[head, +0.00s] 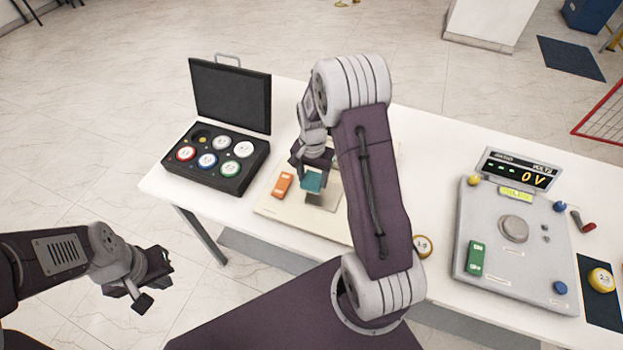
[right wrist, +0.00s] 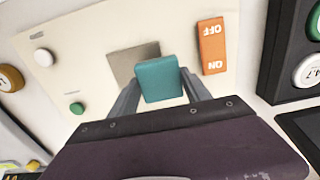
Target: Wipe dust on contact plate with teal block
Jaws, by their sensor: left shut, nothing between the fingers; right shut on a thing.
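The teal block (head: 312,181) is held in my right gripper (head: 314,186), over the cream panel (head: 270,206) on the table. In the right wrist view the teal block (right wrist: 160,80) sits between the two fingers of my right gripper (right wrist: 160,86). The grey contact plate (right wrist: 133,62) lies on the panel just beyond the block and is partly hidden by it. I cannot tell whether the block touches the plate, and no dust can be made out. My left gripper (head: 140,290) is shut and empty, off the table's front left side.
An orange ON/OFF switch (right wrist: 213,46) is beside the plate. An open black case (head: 230,186) with several coloured round pieces stands left on the white table (head: 440,140). A grey device (head: 515,260) with a 0 V display (head: 520,170) stands right. My right arm hides the table's middle.

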